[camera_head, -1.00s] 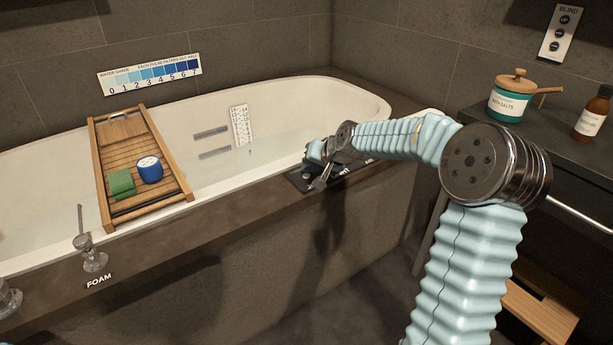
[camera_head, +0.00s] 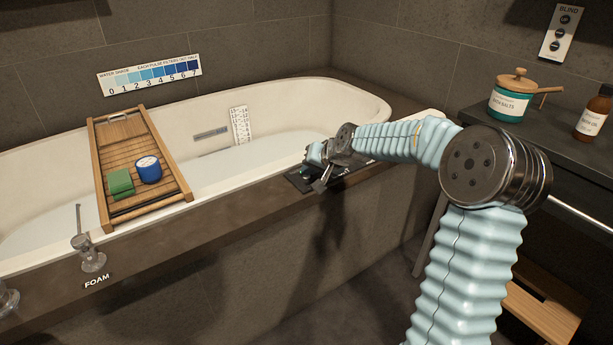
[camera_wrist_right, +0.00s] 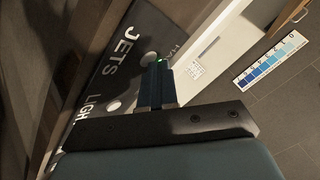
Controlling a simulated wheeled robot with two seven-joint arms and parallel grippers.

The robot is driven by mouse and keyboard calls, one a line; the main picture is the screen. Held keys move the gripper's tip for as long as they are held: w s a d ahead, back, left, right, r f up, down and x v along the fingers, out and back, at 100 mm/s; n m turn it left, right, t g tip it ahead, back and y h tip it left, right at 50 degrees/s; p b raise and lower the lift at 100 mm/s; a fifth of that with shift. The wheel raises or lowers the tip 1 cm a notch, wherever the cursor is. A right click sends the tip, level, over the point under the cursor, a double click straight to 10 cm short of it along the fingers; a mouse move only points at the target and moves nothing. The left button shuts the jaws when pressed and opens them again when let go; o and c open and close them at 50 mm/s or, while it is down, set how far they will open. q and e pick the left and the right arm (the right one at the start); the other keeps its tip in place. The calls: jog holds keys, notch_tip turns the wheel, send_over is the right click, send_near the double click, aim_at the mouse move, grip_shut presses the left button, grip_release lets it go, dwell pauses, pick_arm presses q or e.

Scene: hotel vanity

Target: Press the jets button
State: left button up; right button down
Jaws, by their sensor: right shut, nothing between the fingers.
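A dark control panel (camera_head: 298,181) lies on the tub's front ledge, towards its right end. In the right wrist view the panel (camera_wrist_right: 88,88) shows the words JETS and LIGHT, the latter partly covered. A pale round button (camera_wrist_right: 148,59) sits beside the word JETS, partly hidden by my fingertips. Another pale button (camera_wrist_right: 113,105) is near LIGHT. Contact cannot be told. My left gripper is out of view.
The bathtub (camera_head: 365,92) holds pale water (camera_head: 240,160). A wooden tray (camera_head: 112,143) with a green cloth (camera_head: 121,184) and blue tin (camera_head: 149,169) spans it. A FOAM fixture (camera_head: 90,256) stands on the ledge at left. A side counter (camera_head: 560,140) is at right.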

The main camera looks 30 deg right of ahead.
aim_at(309, 177)
jog(key=shift+r+p, duration=0.4)
jog(key=shift+r, duration=0.35)
jog(key=shift+r+p, duration=1.75)
jog(key=shift+r, duration=0.8)
